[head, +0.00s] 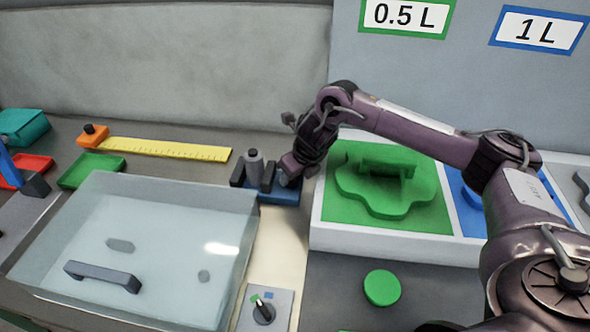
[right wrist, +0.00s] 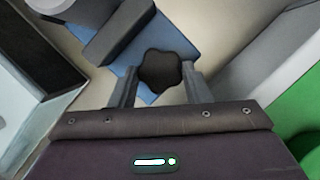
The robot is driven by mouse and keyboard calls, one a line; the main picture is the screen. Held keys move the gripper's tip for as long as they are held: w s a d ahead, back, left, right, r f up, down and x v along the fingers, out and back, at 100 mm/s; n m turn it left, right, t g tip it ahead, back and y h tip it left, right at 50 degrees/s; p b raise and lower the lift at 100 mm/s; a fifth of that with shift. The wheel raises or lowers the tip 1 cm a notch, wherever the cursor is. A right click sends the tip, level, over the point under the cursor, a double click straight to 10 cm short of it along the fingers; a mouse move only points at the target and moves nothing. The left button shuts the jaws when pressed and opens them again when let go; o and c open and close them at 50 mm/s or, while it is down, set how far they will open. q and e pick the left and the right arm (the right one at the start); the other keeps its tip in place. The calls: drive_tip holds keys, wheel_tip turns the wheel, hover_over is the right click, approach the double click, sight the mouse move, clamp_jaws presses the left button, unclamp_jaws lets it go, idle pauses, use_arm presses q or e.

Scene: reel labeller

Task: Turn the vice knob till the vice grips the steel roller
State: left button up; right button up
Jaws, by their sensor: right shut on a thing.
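The vice has a blue base (head: 278,195) and two dark grey jaws, and sits on the bench behind the clear-lidded box. The steel roller (head: 254,160) stands upright between the jaws; whether they touch it I cannot tell. My right gripper (head: 290,179) is at the right end of the vice. In the right wrist view the black lobed vice knob (right wrist: 161,71) sits between the two fingers of my right gripper (right wrist: 161,90), which is shut on it. One jaw (right wrist: 117,30) shows beyond the knob. My left gripper is not in view.
The transparent box (head: 150,220) fills the front left. A white tray (head: 390,243) with green and blue sections is right of the vice. A yellow ruler (head: 165,149) and green dish (head: 90,170) lie left. A switch panel (head: 275,312) and green disc (head: 382,288) are in front.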

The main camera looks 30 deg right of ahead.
drive_tip(key=shift+a+r+m+h+p, duration=0.1)
drive_tip(key=shift+m+h+p, duration=0.3)
drive_tip(key=shift+m, duration=0.5)
drive_tip(key=o, duration=1)
drive_tip(key=shift+v, duration=3.85)
